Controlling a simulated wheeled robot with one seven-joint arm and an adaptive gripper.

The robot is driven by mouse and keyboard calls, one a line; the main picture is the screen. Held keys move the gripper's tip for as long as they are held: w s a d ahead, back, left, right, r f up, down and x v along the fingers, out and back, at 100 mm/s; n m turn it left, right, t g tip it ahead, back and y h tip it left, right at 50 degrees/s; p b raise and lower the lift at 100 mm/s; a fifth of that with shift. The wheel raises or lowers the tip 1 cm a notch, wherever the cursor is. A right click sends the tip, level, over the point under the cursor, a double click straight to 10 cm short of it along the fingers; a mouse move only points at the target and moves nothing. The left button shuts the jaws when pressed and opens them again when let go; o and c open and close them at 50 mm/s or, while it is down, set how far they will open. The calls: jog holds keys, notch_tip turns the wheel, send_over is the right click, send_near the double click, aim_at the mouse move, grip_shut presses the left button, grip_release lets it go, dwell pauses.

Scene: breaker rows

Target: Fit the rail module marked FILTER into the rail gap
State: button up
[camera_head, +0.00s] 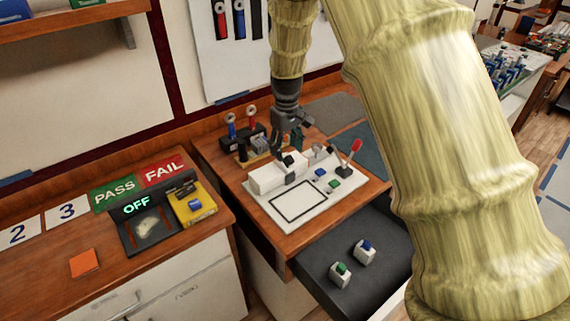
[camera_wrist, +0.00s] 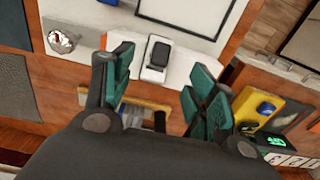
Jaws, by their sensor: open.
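A white rail module with a black rocker (camera_wrist: 158,56) stands in the white row on the panel; no FILTER lettering is legible on it. In the head view the row's white housing (camera_head: 266,179) runs along the back of the white panel (camera_head: 272,218). My gripper (camera_head: 287,150) is above this row, pointing down. In the wrist view my gripper (camera_wrist: 160,84) is open and empty, its teal fingers spread to either side of the module, apart from it. I cannot make out the rail gap; my gripper hides part of the row.
A red-knobbed lever (camera_head: 350,155) stands right of the row. A yellow device (camera_head: 193,206) and an OFF display (camera_head: 137,205) are at left.

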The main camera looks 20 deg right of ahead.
aim_at(287, 156)
jog(key=shift+d+f+p, duration=0.15)
jog(key=shift+f+p, duration=0.75)
jog(key=shift+f, duration=1.3)
jog(key=shift+c, duration=0.5)
jog(key=c, duration=1.2)
jog(key=shift+o, duration=0.2)
jog(key=shift+r, duration=0.1)
jog(key=shift+r+b, duration=1.65)
jog(key=shift+r, duration=3.3)
